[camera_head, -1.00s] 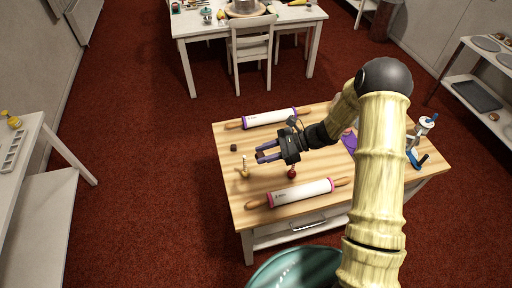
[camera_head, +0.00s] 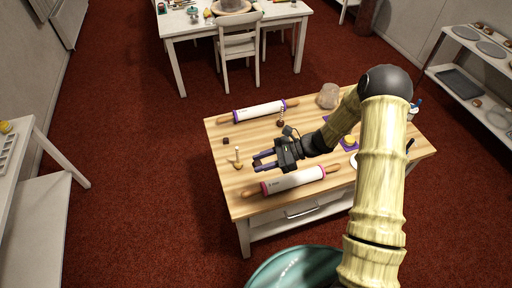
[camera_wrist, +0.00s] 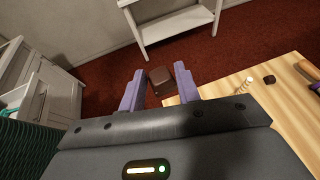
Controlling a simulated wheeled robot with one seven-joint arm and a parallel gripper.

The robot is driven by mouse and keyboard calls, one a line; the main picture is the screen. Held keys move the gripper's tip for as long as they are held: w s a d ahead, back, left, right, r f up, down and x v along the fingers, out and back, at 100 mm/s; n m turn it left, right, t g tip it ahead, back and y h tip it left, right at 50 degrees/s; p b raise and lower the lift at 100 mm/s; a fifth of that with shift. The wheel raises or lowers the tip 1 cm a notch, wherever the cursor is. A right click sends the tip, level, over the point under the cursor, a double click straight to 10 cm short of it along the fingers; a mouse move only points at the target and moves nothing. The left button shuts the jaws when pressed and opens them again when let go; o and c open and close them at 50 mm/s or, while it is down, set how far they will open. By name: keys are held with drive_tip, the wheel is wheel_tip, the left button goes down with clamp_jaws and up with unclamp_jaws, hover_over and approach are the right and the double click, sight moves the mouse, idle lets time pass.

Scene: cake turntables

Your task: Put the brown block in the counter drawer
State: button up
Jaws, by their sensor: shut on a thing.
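My gripper (camera_head: 262,160) is over the wooden counter top, between two rolling pins. In the wrist view a brown block (camera_wrist: 160,79) sits between the tips of its purple fingers (camera_wrist: 160,88), and they are shut on it. The held block cannot be made out in the head view. A second, small dark brown block (camera_head: 225,141) lies on the counter's left part; it also shows in the wrist view (camera_wrist: 269,79). The counter drawer (camera_head: 301,211) is in the counter's front, below the top, with a bar handle. It looks closed.
A pink-ended rolling pin (camera_head: 293,181) lies near the counter's front edge, a purple-ended one (camera_head: 260,110) near the back. A small yellowish item (camera_head: 238,160) stands left of my gripper. A teal round thing (camera_head: 298,270) is below the counter front. Red floor is clear to the left.

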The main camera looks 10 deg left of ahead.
drive_tip(key=s+d+f, duration=0.1)
drive_tip(key=d+f, duration=0.1)
drive_tip(key=f, duration=0.1)
drive_tip(key=s+d+f+m+t, duration=0.1)
drive_tip(key=f, duration=0.2)
drive_tip(key=s+d+f+m+t, duration=0.1)
drive_tip(key=d+f, duration=0.1)
drive_tip(key=f, duration=0.1)
drive_tip(key=shift+d+f, duration=0.2)
drive_tip(key=shift+d, duration=0.1)
clamp_jaws()
drive_tip(key=w+d+f+m+t+h, duration=0.1)
drive_tip(key=d+f+m+t+h, duration=0.1)
drive_tip(key=d+f+m+t, duration=0.6)
drive_tip(key=w+d+r+m+t+h, duration=0.3)
drive_tip(key=w+r+m+h, duration=0.1)
drive_tip(key=r+m+h, duration=0.15)
drive_tip(key=w+d+r+m+t+h, duration=0.4)
drive_tip(key=r+m+h, duration=0.1)
drive_tip(key=r, duration=0.1)
drive_tip(key=shift+h, duration=0.35)
wheel_tip(320, 180, down, 21)
drive_tip(key=b, duration=2.2)
drive_tip(key=shift+w+f, duration=0.1)
drive_tip(key=shift+f, duration=0.05)
